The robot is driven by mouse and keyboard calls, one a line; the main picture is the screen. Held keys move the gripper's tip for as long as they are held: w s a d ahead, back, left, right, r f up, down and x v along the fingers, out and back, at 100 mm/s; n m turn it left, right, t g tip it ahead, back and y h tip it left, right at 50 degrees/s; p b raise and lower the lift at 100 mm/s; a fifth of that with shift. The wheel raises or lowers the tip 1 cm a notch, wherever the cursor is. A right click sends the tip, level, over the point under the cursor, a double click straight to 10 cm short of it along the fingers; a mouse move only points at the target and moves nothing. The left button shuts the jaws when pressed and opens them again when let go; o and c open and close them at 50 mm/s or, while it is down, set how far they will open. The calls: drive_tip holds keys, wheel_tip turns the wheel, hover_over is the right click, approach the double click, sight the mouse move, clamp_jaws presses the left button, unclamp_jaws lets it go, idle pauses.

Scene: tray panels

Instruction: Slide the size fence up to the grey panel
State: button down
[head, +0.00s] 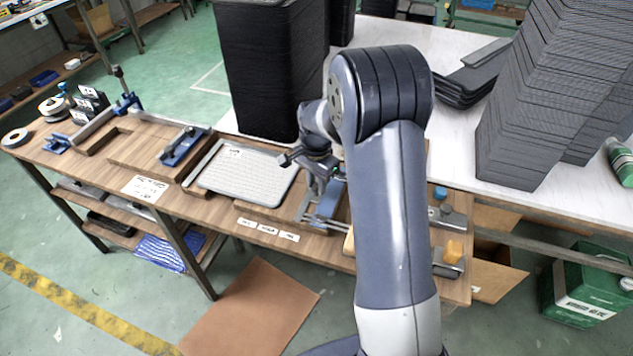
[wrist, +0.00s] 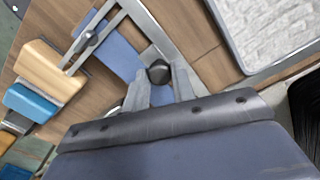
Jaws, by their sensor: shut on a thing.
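The grey panel (head: 248,172) lies flat on the wooden bench, left of my gripper (head: 322,182); its edge and pale face (wrist: 268,28) show at the upper right of the wrist view. The size fence (head: 326,208), a blue plate with metal bars, sits right of the panel. In the wrist view the blue plate of the fence (wrist: 112,50) lies left of its metal bar. My gripper (wrist: 162,84) is shut on the fence's dark knob (wrist: 158,70). A strip of bare wood separates the fence bar from the panel. My arm hides part of the fence in the head view.
A blue clamp (head: 184,146) stands left of the panel. Label cards (head: 268,230) lie along the bench front. A tall black stack (head: 262,70) rises behind the panel. Wooden and blue blocks (wrist: 45,75) lie beyond the fence's other side.

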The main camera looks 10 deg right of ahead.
drive_tip(key=w+a, duration=0.2)
drive_tip(key=a, duration=0.1)
drive_tip(key=w+a, duration=0.1)
drive_tip(key=a, duration=0.1)
drive_tip(key=shift+w+a+p, duration=0.2)
drive_tip(key=shift+w+p, duration=0.1)
drive_tip(key=shift+w, duration=0.05)
drive_tip(key=shift+r, duration=0.1)
drive_tip(key=c, duration=1.2)
unclamp_jaws()
drive_tip(key=shift+o, duration=0.2)
wheel_tip(320, 180, up, 11)
drive_tip(key=shift+f, duration=0.25)
